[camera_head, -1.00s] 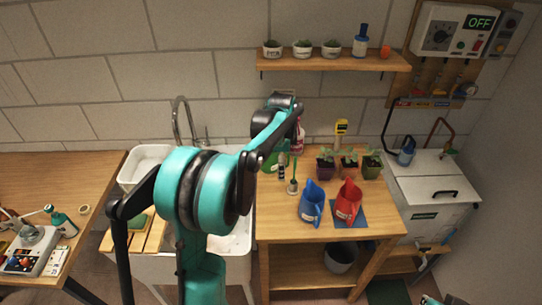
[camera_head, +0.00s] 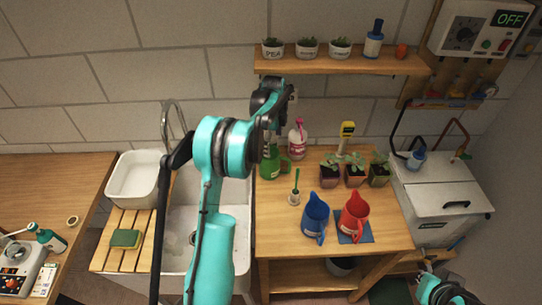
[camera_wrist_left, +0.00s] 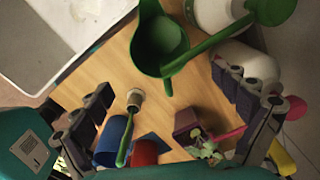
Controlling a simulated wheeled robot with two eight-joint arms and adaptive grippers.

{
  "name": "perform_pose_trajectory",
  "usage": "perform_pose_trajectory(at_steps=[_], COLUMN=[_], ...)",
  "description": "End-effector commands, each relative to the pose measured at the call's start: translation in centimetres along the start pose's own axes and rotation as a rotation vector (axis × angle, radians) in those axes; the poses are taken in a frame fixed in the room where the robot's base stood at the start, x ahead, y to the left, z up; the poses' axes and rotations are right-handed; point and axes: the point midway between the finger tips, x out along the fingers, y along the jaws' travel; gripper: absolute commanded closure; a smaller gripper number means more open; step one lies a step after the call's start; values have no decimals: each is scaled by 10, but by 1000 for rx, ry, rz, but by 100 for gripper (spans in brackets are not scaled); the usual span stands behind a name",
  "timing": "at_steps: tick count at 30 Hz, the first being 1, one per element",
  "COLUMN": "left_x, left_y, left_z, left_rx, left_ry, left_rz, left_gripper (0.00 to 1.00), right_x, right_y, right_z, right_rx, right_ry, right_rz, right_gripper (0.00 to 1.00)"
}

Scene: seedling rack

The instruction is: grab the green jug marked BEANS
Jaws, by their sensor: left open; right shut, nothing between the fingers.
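The green jug (camera_head: 270,166) stands upright at the back left of the wooden bench, beside the sink. Its upper part is partly hidden by my left arm, and I cannot read a label on it. In the left wrist view the green jug (camera_wrist_left: 158,42) is seen from above, its handle pointing down and right. My left gripper (camera_head: 270,98) is open and empty, above the jug. Its spread fingers (camera_wrist_left: 165,88) show in the wrist view with the jug beyond them, apart from it. My right gripper (camera_head: 450,292) is shut at the bottom right edge, partly cut off.
A blue jug (camera_head: 316,217) and a red jug (camera_head: 354,214) stand at the bench front. A small pot with a green stick (camera_head: 295,196), a pink-topped spray bottle (camera_head: 298,138) and potted seedlings (camera_head: 355,172) are near. A shelf (camera_head: 340,63) hangs above; the sink (camera_head: 208,205) is left.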

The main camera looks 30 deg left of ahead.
Motion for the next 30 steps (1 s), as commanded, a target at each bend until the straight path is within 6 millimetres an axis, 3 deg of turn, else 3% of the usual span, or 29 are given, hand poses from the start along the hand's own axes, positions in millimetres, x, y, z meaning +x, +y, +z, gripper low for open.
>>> perform_pose_trajectory(at_steps=[14, 22, 29, 30], left_x=[38, 76, 79, 79], left_y=[0, 2, 2, 2], left_z=[3, 7, 7, 7], left_rx=[1, 2, 2, 2], left_ry=[0, 0, 0, 0], left_rz=[1, 1, 1, 1], left_gripper=[2, 2, 2, 10], right_x=[5, 11, 11, 11], right_y=[0, 0, 0, 0], right_z=[4, 8, 8, 8], right_rx=[0, 0, 0, 0], right_ry=[0, 0, 0, 0], right_rz=[0, 0, 0, 0], right_gripper=[100, 100, 100, 100])
